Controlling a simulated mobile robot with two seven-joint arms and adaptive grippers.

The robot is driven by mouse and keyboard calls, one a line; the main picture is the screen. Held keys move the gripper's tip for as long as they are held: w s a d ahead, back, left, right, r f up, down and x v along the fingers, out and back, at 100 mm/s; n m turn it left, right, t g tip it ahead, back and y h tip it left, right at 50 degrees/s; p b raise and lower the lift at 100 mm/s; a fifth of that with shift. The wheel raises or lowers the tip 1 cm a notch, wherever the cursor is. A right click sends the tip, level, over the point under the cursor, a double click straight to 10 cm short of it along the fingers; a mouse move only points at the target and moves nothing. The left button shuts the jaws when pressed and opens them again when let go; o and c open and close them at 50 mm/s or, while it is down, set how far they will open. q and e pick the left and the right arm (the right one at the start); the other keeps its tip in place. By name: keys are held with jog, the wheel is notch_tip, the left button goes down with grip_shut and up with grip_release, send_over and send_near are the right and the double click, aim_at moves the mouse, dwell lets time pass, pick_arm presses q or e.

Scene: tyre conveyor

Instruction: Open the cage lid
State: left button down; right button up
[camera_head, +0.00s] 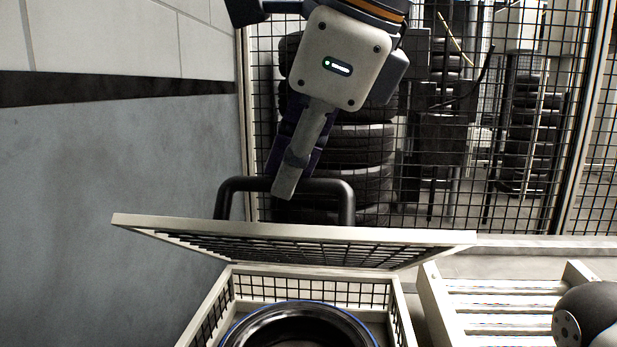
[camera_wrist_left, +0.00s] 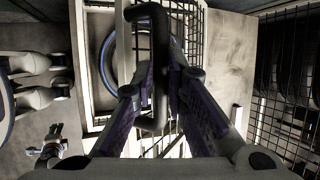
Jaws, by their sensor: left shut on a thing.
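The cage lid (camera_head: 160,227) is a pale frame with dark mesh, tilted up at the far edge of the cage (camera_head: 408,318). The cage stands open, and a dark round tyre or wheel with a blue rim line (camera_head: 300,312) lies inside. My left gripper (camera_head: 287,180) is shut on the black U-shaped handle (camera_head: 340,188) behind the raised lid. In the left wrist view the handle (camera_wrist_left: 160,60) passes between its fingers (camera_wrist_left: 155,100). A small gripper-like shape (camera_wrist_left: 50,147) at lower left there may be my right gripper; its jaws are unclear.
A roller conveyor (camera_head: 505,286) stands right of the cage. A grey wall (camera_head: 100,200) is close on the left. A black mesh fence (camera_head: 590,130) stands behind, with stacked tyres (camera_head: 355,150) beyond it.

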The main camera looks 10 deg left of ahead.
pick_arm(q)
jog(key=w+r, duration=0.4)
jog(key=w, duration=0.2)
jog(key=shift+r, duration=0.2)
jog(key=c, duration=1.6)
grip_release()
jog(key=shift+w, duration=0.1)
